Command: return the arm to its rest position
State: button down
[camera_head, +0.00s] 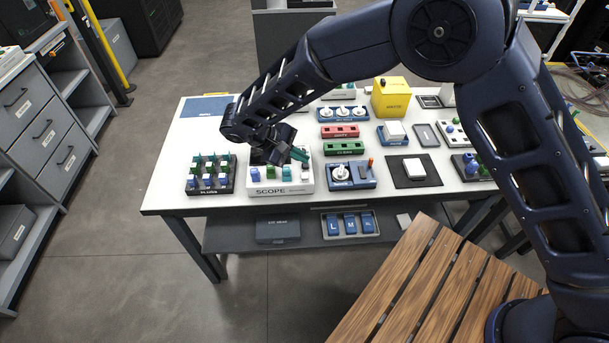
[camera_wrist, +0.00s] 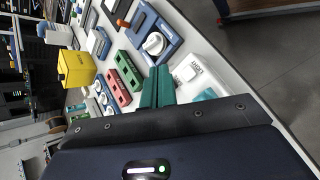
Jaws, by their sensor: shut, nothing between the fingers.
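My arm reaches from the right over the white table (camera_head: 165,180). My gripper (camera_head: 303,155) hangs above the white SCOPE box (camera_head: 280,189), with its green fingers pointing down to the right. In the wrist view my gripper's green fingers (camera_wrist: 158,84) lie together with nothing between them. The SCOPE box (camera_wrist: 200,68) shows just beyond them in that view. My gripper and wrist partly hide the back of the box in the head view. I cannot tell the exact gap between the fingertips and the box.
A rack of plugs (camera_head: 210,175) stands left of the box. A blue unit (camera_head: 350,175), a green block (camera_head: 344,148) and a red block (camera_head: 340,131) are to the right. A yellow box (camera_head: 390,97) stands behind. Slatted wood (camera_head: 430,290) is in front. Floor at left is clear.

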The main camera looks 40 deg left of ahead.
jog(key=shift+r, duration=0.9)
